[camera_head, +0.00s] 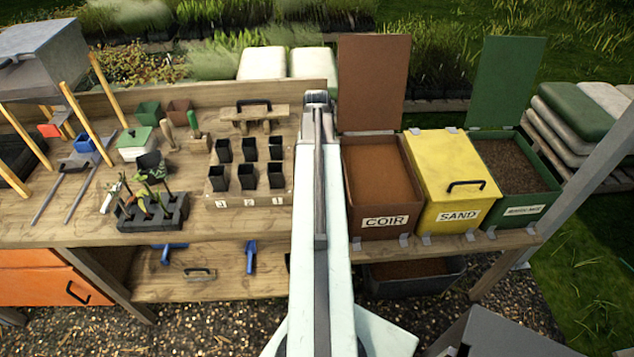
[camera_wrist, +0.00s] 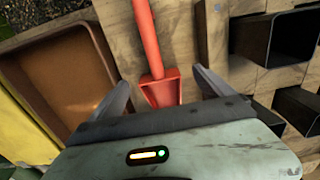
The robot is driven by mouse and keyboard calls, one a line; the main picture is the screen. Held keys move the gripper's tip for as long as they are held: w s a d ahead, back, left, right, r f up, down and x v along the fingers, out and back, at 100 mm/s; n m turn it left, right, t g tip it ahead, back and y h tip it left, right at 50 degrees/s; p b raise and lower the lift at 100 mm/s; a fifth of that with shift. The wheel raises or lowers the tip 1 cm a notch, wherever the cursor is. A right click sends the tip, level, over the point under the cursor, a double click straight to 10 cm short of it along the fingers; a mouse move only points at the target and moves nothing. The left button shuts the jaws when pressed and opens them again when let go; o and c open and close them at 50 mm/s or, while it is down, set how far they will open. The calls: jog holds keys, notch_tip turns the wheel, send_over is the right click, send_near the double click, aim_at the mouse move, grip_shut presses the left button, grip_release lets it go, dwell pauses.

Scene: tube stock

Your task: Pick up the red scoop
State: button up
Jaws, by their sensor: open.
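The red scoop (camera_wrist: 149,40) lies on the wooden bench in the wrist view, its long handle running up to the top edge. Its pan (camera_wrist: 164,90) is near the picture's middle, its lower edge close to the gripper body. My gripper (camera_wrist: 163,82) is open, with one finger on each side of the pan. Nothing is held, and gaps show between the fingers and the scoop. How high the fingers are above the scoop I cannot tell. In the head view, I cannot see the scoop or the fingers; my arm covers that stretch of bench.
The open brown coir bin (camera_head: 383,190) stands right of my arm, beside the shut yellow sand bin (camera_head: 450,175). Black square pots (camera_head: 247,176) stand left of it. In the wrist view, the coir bin (camera_wrist: 25,75) is left and a black pot (camera_wrist: 272,38) right.

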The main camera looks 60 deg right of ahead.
jog(key=f+b, duration=0.4)
jog(key=f, duration=0.1)
jog(key=shift+s, duration=0.2)
jog(key=shift+r, duration=0.15)
jog(key=c, duration=2)
